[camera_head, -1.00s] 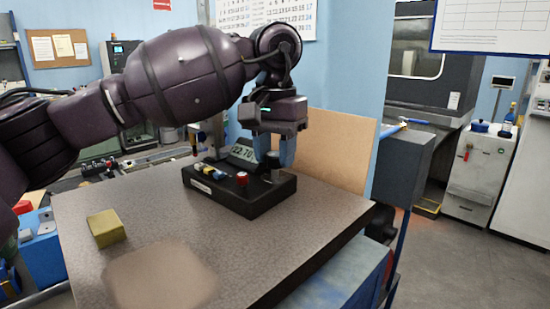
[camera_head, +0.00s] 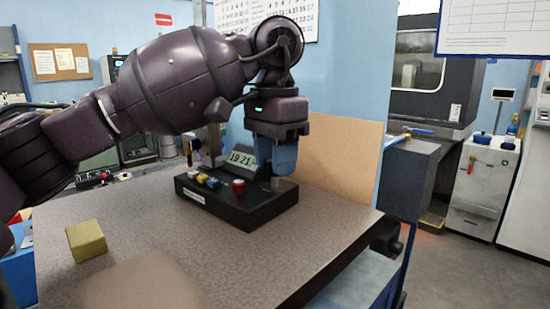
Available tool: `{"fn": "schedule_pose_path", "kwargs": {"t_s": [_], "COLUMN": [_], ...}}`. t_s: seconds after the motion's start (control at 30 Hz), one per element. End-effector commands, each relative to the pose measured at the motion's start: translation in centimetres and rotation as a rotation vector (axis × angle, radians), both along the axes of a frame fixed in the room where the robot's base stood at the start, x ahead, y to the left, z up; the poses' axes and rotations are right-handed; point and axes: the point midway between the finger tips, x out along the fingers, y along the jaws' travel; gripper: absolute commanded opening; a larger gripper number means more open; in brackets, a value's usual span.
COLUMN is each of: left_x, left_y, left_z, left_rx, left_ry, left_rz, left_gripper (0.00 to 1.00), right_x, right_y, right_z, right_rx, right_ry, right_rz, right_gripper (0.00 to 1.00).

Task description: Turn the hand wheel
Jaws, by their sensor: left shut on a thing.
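A black control box (camera_head: 240,211) with a lit digital display (camera_head: 241,160) reading about 19.21 stands on the bench. The hand wheel, a small grey knob (camera_head: 275,184), sits at the right end of the box, partly covered by my gripper. My left gripper (camera_head: 275,172) comes down from above with its blue fingers shut on this knob. The fingers overlap in this view, so their exact grip on the knob is hidden. My right gripper is out of view.
A red button (camera_head: 238,187) and several blue, yellow and white controls sit left of the knob. A yellow block (camera_head: 86,241) lies on the bench (camera_head: 220,262) at left. A brown board (camera_head: 342,160) stands behind the box. The bench front is clear.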

Motion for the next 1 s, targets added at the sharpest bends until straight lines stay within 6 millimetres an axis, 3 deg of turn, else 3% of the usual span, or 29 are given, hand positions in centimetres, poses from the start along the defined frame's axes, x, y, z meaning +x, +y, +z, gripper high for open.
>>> {"fn": "schedule_pose_path", "kwargs": {"t_s": [0.23,0.27,0.4,0.8,1.0], "left_x": [0.0,0.0,0.0,0.0,-0.8], "left_y": [0.0,0.0,0.0,0.1,-0.2], "left_z": [0.4,0.4,0.3,0.0,1.0], "left_rx": [-0.004,-0.004,-0.003,0.001,0.001], "left_ry": [-0.007,-0.007,-0.005,-0.001,-0.004], "left_rz": [0.003,0.003,0.003,0.004,0.005], "left_gripper": [0.13,0.41,0.62,0.62,0.62], "right_x": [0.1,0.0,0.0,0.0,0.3], "right_y": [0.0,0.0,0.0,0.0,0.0], "right_z": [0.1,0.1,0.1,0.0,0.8], "right_rx": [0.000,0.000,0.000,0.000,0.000], "right_ry": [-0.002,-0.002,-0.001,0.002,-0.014], "right_rz": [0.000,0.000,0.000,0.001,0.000], "right_gripper": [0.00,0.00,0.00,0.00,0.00]}}
